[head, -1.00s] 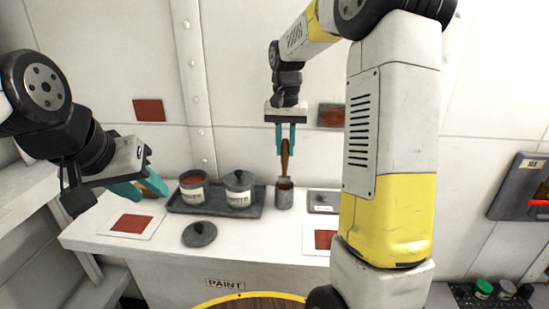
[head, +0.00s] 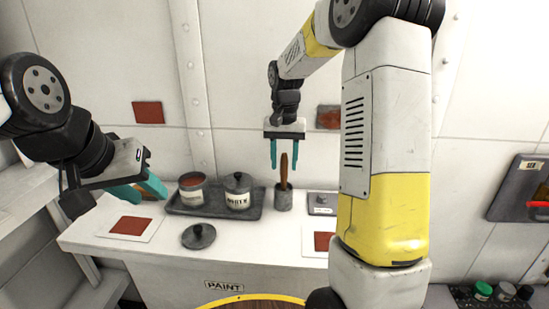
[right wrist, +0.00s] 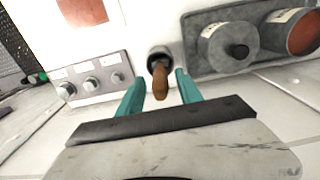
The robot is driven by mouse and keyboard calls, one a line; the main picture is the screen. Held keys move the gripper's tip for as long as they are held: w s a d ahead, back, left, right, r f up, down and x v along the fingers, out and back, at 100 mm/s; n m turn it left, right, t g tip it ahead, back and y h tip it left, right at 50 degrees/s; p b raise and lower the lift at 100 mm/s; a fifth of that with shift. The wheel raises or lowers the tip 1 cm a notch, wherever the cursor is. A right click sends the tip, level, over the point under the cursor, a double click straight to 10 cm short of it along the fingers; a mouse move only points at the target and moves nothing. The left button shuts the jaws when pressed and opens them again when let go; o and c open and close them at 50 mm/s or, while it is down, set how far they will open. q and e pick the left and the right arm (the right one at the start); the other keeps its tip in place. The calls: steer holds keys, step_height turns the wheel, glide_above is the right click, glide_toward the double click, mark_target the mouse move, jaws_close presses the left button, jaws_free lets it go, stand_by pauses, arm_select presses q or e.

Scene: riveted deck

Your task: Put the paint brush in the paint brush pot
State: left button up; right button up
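The paint brush (head: 284,170) stands in the paint brush pot (head: 283,198), a small grey cup on the white bench. Its brown handle points up out of the pot. My right gripper (head: 285,165) is open above the pot, its teal fingers on either side of the handle and apart from it. In the right wrist view the brush handle (right wrist: 160,82) rises from the pot (right wrist: 159,56) between the open fingers. The bristles are hidden inside the pot. My left gripper (head: 145,190) is at the left edge of the bench, empty; its fingers overlap in view.
A dark tray (head: 215,212) left of the pot holds an open tin of red paint (head: 192,189) and a lidded tin (head: 238,191). A loose lid (head: 198,236) and a red-painted card (head: 131,226) lie in front. A grey knobbed box (head: 321,203) stands right of the pot.

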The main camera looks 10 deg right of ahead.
step_height(320, 180, up, 11)
steer(key=shift+r, duration=0.1)
steer(key=s+r+n+t+y, duration=0.1)
steer(key=s+r+n+t, duration=0.2)
steer(key=s, duration=1.1)
steer(key=s+a+f+t+y, duration=0.1)
steer(key=s+a+f+t, duration=0.1)
steer(key=s, duration=0.8)
steer(key=shift+f+n+t, duration=0.4)
steer(key=shift+f+t, duration=0.1)
steer(key=shift+f, duration=0.45)
